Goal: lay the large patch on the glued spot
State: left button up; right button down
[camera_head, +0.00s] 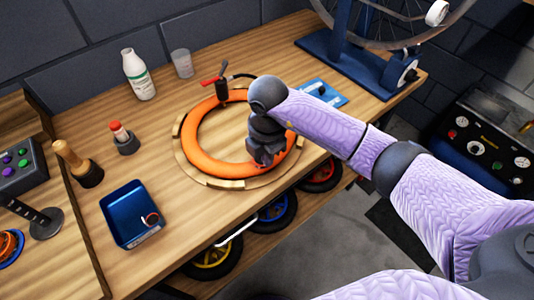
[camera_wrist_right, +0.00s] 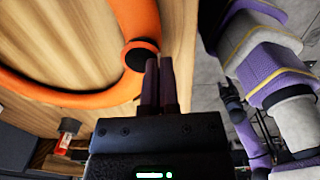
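The orange inner tube (camera_head: 195,128) lies in a round wooden holder (camera_head: 215,181) on the bench. My right gripper (camera_head: 262,158) is low over the near right part of the tube, pointing down. In the right wrist view its two fingers (camera_wrist_right: 158,68) are close together, with the large patch (camera_wrist_right: 140,55), a dark disc with an orange rim, at their tips. The patch is against or just above the tube (camera_wrist_right: 70,95); I cannot tell if it touches. The glued spot is not clearly seen, hidden by the gripper. My left gripper is out of view.
A blue tray (camera_head: 118,204) with a small round patch (camera_head: 151,218) stands at the front left. A bottle (camera_head: 138,78), a cup (camera_head: 182,64), a red-capped holder (camera_head: 124,140) and a wooden-handled tool (camera_head: 75,162) stand around. A blue wheel stand (camera_head: 350,60) is at back right.

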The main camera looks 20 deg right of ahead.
dwell(0.4)
jog(key=shift+f, duration=0.3)
dwell(0.3)
